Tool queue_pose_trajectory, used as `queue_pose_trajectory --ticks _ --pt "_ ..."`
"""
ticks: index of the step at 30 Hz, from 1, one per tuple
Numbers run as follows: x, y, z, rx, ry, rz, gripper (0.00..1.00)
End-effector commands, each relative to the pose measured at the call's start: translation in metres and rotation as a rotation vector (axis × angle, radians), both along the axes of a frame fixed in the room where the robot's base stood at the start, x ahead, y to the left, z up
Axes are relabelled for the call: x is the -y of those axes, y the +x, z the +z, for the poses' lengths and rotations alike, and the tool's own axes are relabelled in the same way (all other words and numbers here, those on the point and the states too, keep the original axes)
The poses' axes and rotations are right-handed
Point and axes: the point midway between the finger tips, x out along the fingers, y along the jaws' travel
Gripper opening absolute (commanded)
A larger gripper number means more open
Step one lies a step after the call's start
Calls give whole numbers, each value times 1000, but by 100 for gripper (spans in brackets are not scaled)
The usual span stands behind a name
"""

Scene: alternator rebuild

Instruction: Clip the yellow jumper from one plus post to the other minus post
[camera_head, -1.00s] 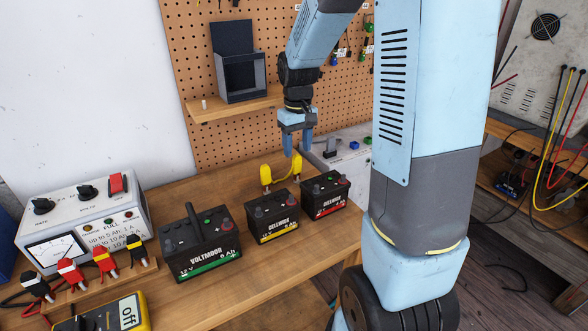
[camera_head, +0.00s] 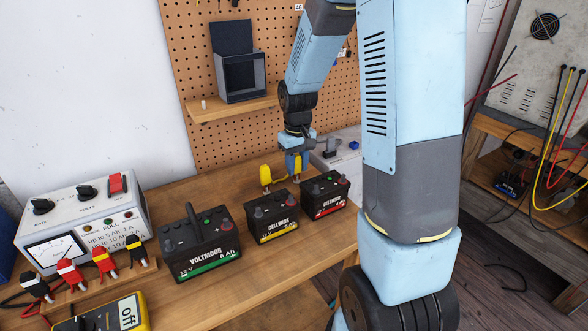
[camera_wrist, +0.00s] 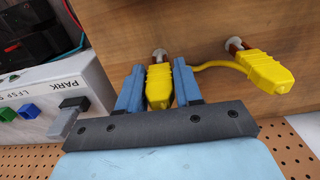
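The yellow jumper has two clips joined by a short yellow lead. Its left clip (camera_head: 266,176) in the head view stands at the bench's back; it also shows right of my gripper in the wrist view (camera_wrist: 265,72). The other clip (camera_wrist: 159,88) is between the fingers of my gripper (camera_wrist: 158,84), a finger on each side. Whether they press on it is unclear. In the head view my gripper (camera_head: 297,163) hides much of this clip. Three black batteries stand in front: green-striped (camera_head: 201,245), yellow-striped (camera_head: 272,219) and red-striped (camera_head: 325,196), with red and dark posts on top.
A grey charger (camera_head: 82,215) stands at the left, with a rack of red, black and yellow clips in front of it. A yellow meter (camera_head: 125,315) lies at the front edge. A pegboard (camera_head: 190,60) with a small shelf is behind. A grey switch box (camera_head: 345,150) stands right of my gripper.

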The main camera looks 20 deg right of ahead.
Motion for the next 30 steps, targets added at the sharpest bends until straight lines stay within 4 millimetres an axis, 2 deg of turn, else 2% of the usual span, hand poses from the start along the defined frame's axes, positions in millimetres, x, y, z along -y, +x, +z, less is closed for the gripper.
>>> queue_pose_trajectory --ticks 1,6,14,26,30 --pt "0 0 0 0 0 0 29" --pt "0 0 0 0 0 0 13" --pt "0 0 2 1 0 0 13" --pt "0 0 36 2 0 0 13" --pt "0 0 41 0 0 0 13"
